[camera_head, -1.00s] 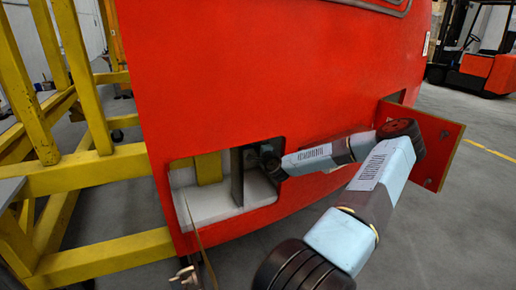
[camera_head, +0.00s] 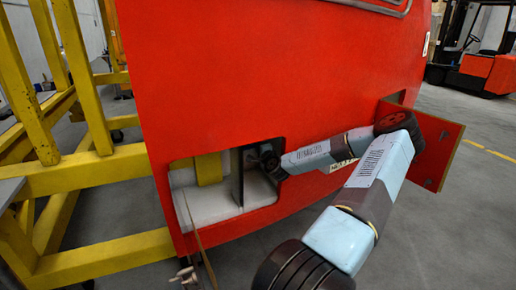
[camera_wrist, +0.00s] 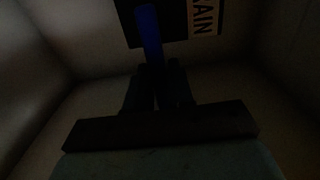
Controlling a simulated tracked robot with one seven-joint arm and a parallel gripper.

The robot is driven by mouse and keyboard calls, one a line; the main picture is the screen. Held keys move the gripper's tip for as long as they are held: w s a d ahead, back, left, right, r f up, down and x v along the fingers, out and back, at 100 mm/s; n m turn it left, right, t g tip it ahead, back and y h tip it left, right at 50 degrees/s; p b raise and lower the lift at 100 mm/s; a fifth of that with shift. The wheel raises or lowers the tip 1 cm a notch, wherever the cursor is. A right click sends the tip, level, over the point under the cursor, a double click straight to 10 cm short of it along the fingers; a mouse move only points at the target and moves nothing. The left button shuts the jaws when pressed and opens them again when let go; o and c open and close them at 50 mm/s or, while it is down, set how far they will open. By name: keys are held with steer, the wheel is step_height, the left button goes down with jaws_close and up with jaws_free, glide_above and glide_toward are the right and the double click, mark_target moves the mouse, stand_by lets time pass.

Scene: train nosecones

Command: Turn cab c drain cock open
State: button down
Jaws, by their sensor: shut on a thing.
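The drain cock has a blue handle (camera_wrist: 150,35), seen in the dark wrist view at the top centre, beyond my fingertips. Beside it is a label (camera_wrist: 205,16) of which the letters "AIN" can be read. My gripper (camera_wrist: 158,88) is shut on the blue handle, with its two dark fingers close together around its near end. The cock's body is hidden in shadow. In the head view my arm reaches into the right part of an opening (camera_head: 222,215) in the red nosecone (camera_head: 270,80). The gripper and handle are hidden there.
An open red hatch door (camera_head: 436,145) stands out at the right, close to my arm. A yellow frame (camera_head: 90,180) stands at the left. The opening has a pale floor, a yellow part (camera_head: 209,168) and a dark upright plate. A forklift (camera_head: 480,60) is far right.

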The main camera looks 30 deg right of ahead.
steer(key=shift+f, duration=0.1)
steer(key=c, duration=1.1)
jaws_free()
steer(key=shift+s, duration=0.15)
steer(key=s+a, duration=0.1)
steer(key=s, duration=0.8)
steer(key=s+a, duration=0.1)
steer(key=s, duration=0.3)
steer(key=shift+s+a, duration=0.2)
steer(key=shift+a, duration=0.1)
steer(key=shift+a, duration=0.1)
